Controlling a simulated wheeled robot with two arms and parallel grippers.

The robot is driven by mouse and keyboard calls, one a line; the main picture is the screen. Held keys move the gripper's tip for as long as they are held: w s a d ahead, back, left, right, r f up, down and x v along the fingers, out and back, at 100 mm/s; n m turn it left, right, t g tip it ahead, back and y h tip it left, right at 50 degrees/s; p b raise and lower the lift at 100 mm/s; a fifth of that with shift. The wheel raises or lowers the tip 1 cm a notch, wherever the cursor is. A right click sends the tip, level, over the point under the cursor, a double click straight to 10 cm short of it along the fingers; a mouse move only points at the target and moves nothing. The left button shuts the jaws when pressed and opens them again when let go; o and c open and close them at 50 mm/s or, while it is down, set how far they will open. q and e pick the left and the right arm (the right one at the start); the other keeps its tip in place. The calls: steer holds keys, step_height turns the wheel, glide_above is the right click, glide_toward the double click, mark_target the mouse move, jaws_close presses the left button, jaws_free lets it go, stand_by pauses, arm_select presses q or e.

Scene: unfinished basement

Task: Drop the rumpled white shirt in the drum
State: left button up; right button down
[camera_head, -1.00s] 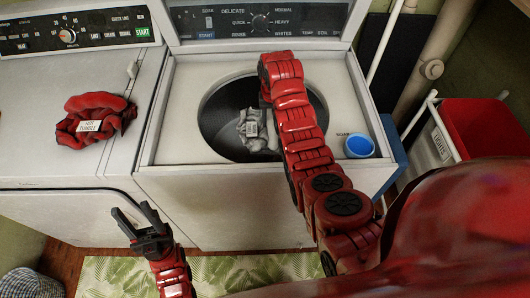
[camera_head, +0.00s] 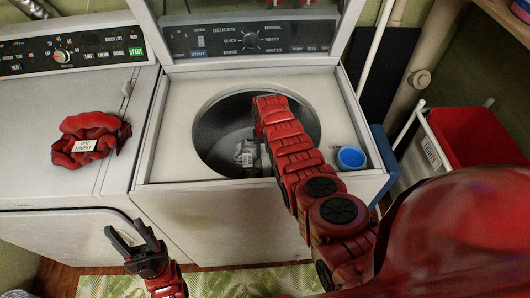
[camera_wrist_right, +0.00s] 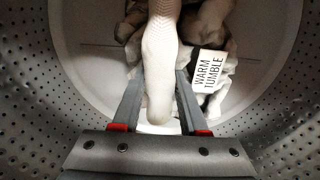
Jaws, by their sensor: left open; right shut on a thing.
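The rumpled white shirt (camera_head: 246,153) is inside the drum (camera_head: 211,133) of the open-topped washer, with a paper tag on it. In the right wrist view the white cloth (camera_wrist_right: 160,65) passes between the fingers of my right gripper (camera_wrist_right: 157,90), which is shut on it. A tag reading "WARM TUMBLE" shows beside the cloth. The perforated drum wall (camera_wrist_right: 40,90) surrounds the gripper. In the head view my right forearm hides the right gripper. My left gripper (camera_head: 134,243) is open and empty, in front of the machines.
A red cloth (camera_head: 91,139) tagged "HOT TUMBLE" lies on the left machine's top (camera_head: 40,165). A red bin (camera_head: 475,138) stands at the right. The raised lid stands behind the drum opening.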

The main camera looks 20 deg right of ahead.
steer(key=shift+f+b, duration=0.6)
steer(key=shift+b, duration=0.05)
steer(key=shift+c, duration=2.2)
jaws_free()
steer(key=shift+r+p, duration=0.85)
steer(key=shift+w+r, duration=0.1)
step_height(320, 180, up, 11)
steer(key=b, duration=0.1)
steer(key=shift+r, duration=0.2)
